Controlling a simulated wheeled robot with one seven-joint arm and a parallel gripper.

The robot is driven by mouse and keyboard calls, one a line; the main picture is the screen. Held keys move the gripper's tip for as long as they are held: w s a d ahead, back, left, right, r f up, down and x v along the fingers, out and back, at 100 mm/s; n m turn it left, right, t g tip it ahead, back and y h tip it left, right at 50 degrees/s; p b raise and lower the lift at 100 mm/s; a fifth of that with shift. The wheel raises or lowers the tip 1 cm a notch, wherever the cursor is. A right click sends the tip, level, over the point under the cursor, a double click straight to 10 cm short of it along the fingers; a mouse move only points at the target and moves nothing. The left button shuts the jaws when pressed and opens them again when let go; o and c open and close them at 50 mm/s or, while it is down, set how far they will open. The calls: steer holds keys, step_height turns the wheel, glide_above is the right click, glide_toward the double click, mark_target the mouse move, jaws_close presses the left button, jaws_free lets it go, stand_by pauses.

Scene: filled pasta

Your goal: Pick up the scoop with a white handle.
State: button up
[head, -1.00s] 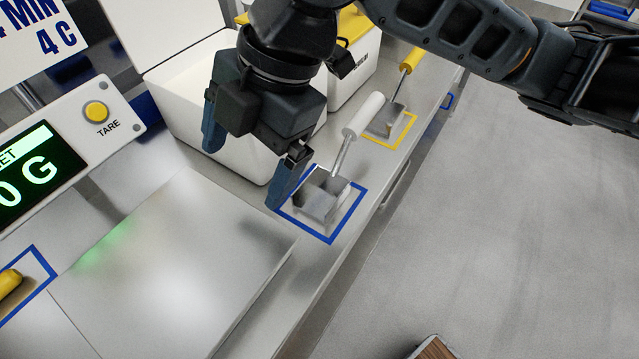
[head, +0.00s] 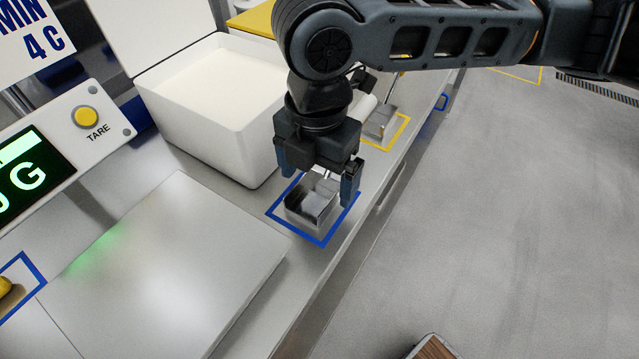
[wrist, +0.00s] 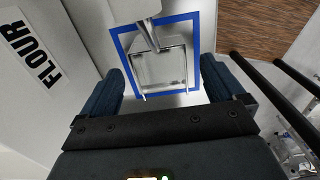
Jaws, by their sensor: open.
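The scoop with a white handle (head: 311,206) rests inside a blue square outline on the steel counter. Its metal pan shows below my gripper, and its white handle is mostly hidden behind my gripper and arm. In the wrist view the scoop's pan (wrist: 160,70) lies between my fingers, with the shaft and part of the white handle at the top edge. My gripper (head: 320,188) is open and points down over the scoop. Its blue fingers (wrist: 160,88) are on either side of the pan. I cannot tell how high above the counter the fingertips are.
A white bin (head: 215,105) labelled flour stands just left of my gripper. A second scoop (head: 380,122) sits in a yellow outline behind. A flat scale plate (head: 165,265) lies at the front left. The counter's edge is close on the right.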

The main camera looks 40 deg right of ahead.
steer(key=shift+f, duration=0.6)
steer(key=shift+c, duration=0.4)
steer(key=c, duration=1.1)
